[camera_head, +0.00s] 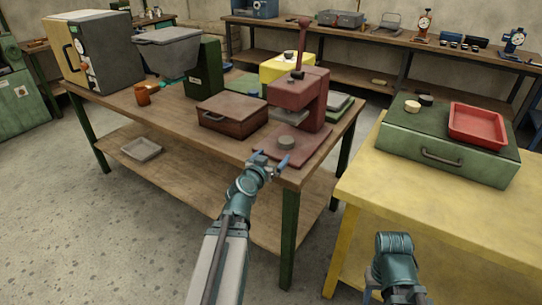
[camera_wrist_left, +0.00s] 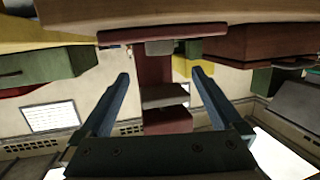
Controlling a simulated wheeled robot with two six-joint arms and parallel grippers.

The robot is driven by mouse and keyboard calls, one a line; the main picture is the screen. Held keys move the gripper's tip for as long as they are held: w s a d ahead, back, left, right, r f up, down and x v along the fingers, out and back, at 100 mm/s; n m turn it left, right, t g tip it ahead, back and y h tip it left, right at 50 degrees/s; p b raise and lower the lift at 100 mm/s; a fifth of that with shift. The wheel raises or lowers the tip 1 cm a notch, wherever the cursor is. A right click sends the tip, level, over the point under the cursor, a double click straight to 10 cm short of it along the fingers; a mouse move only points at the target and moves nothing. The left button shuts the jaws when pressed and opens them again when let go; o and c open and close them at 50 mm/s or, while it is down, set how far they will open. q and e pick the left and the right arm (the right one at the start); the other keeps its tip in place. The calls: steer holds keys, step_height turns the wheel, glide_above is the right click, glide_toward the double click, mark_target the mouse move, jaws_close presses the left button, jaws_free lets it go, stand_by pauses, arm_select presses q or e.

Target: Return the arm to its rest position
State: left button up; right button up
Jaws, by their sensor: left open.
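My left gripper (camera_head: 270,163) is at the front edge of the wooden workbench (camera_head: 180,112), just in front of the red press (camera_head: 302,95). Its two blue fingers are apart, with nothing between them. The left wrist view, which looks upside down, shows the same open fingers (camera_wrist_left: 160,82) with the press (camera_wrist_left: 152,72) beyond them. A grey round piece (camera_head: 286,142) sits on the press's base plate. Part of my right arm (camera_head: 395,258) shows at the bottom right of the head view; its gripper is not visible.
A brown box (camera_head: 232,116) stands left of the press. A yellow table (camera_head: 440,210) on the right bears a green case (camera_head: 450,150) with a red tray (camera_head: 478,124) on top. Open floor (camera_head: 110,230) lies left of my left arm.

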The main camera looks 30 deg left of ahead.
stand_by(0.3)
arm_select(q)
steer(key=shift+w+d, duration=0.1)
steer(key=shift+d, duration=0.2)
steer(key=s+d+m+g+h+p, duration=0.2)
steer(key=d+g+p, duration=0.15)
steer(key=d, duration=0.45)
steer(key=s+d+f+m+g+h+p, duration=0.15)
steer(key=d+p, duration=0.25)
steer(key=d, duration=0.4)
steer(key=s+d+r+m+g+h+p, duration=0.1)
steer(key=s+d+m+g+h+p, duration=0.15)
steer(key=d, duration=0.55)
steer(key=s+d+r+g+y+p, duration=0.1)
steer(key=s+d+g+y+p, duration=0.1)
steer(key=s+g+p, duration=0.2)
steer(key=s+d+g+y+p, duration=0.3)
steer(key=s+g+p, duration=0.1)
steer(key=s, duration=0.7)
steer(key=shift+r+n+p, duration=0.4)
